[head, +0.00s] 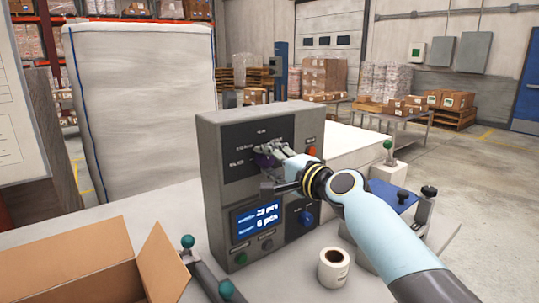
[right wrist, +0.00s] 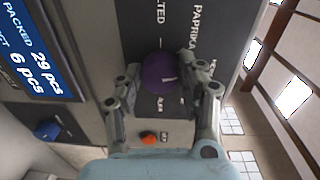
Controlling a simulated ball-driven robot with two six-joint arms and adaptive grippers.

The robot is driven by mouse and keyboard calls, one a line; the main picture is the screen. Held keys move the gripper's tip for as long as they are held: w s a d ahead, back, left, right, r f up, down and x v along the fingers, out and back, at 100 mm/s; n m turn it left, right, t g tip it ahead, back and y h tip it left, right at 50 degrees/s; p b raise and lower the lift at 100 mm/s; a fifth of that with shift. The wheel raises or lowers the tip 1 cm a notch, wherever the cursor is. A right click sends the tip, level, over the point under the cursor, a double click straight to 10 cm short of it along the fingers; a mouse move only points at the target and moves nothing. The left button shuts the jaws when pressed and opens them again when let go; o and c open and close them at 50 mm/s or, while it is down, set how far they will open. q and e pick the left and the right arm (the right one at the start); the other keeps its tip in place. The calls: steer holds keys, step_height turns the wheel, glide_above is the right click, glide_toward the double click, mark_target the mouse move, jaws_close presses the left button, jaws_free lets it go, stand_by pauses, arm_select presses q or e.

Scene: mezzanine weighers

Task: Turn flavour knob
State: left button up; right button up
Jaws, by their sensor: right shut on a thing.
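The flavour knob (right wrist: 160,73) is a round purple knob on the dark upper panel of a grey control box (head: 213,165). Labels around it include "PAPRIKA" and one ending in "LTED" in the right wrist view. A white mark shows on the knob's face. My right gripper (right wrist: 163,82) is shut on the knob, one finger on either side of it. In the head view my right gripper (head: 268,158) covers most of the knob, and only a bit of purple shows. My left gripper is not in view.
The box also carries a blue display (head: 256,219), a blue knob (head: 306,219), a green button (head: 241,258) and an orange-red switch (right wrist: 149,138). An open cardboard box (head: 80,270) and a label roll (head: 333,268) stand in front on the bench.

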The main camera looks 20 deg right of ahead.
steer(key=m+p, duration=0.2)
steer(key=m, duration=0.3)
steer(key=shift+y, duration=0.3)
steer(key=m+p, duration=0.1)
steer(key=m, duration=0.4)
steer(key=shift+d+m+p, duration=0.1)
steer(key=shift+m+p, duration=0.25)
steer(key=shift+m, duration=0.05)
steer(key=o, duration=1.2)
steer(key=shift+c, duration=0.2)
steer(key=v, duration=1.2)
steer(key=shift+d, duration=0.15)
